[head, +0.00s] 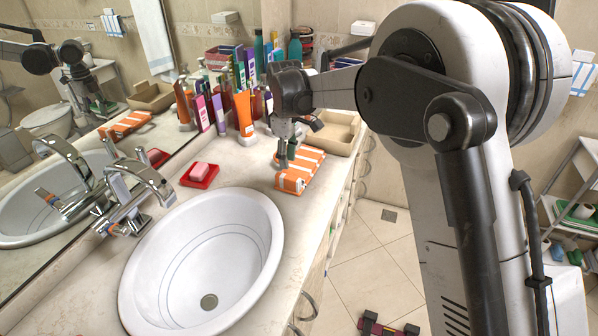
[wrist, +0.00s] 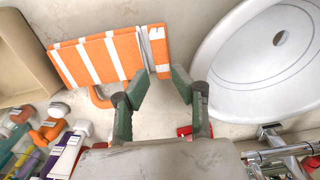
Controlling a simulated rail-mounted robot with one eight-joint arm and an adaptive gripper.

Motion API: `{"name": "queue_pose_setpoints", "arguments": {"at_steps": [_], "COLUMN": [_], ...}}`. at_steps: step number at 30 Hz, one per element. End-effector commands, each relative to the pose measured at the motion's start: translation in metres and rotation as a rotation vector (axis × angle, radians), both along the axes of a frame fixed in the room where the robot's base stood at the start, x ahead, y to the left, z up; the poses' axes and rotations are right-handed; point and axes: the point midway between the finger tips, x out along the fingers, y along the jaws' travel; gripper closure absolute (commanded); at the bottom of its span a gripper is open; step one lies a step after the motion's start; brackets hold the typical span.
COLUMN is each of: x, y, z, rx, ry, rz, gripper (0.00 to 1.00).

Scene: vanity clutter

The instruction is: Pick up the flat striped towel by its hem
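The orange-and-white striped towel (head: 293,181) lies flat and folded on the counter, right of the basin in the head view. In the wrist view the towel (wrist: 93,60) fills the upper left, with its narrow end (wrist: 158,45) toward the basin. My gripper (head: 285,163) is over the towel's left side in the head view. In the wrist view my gripper (wrist: 162,78) has its two green-grey fingers apart, with the tips close to the towel's lower edge near that end. Nothing is between them. Whether the tips touch the towel is unclear.
The white basin (head: 254,212) is left of the towel. Bottles, including an orange tube (head: 244,113), crowd behind my gripper. A beige tray (head: 337,134) stands beyond the towel.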

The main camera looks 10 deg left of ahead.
Motion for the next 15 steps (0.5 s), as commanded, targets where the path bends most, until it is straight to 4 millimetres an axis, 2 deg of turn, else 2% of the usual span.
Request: {"name": "queue_pose_setpoints", "arguments": {"at_steps": [3, 11, 15], "x": [0.000, 0.000, -0.001], "y": [0.000, 0.000, 0.000], "z": [-0.016, -0.032, -0.051], "rx": [0.000, 0.000, 0.000], "ry": [0.000, 0.000, 0.000], "rz": [0.000, -0.001, -0.001], "gripper": [0.76, 0.76, 0.76]}}
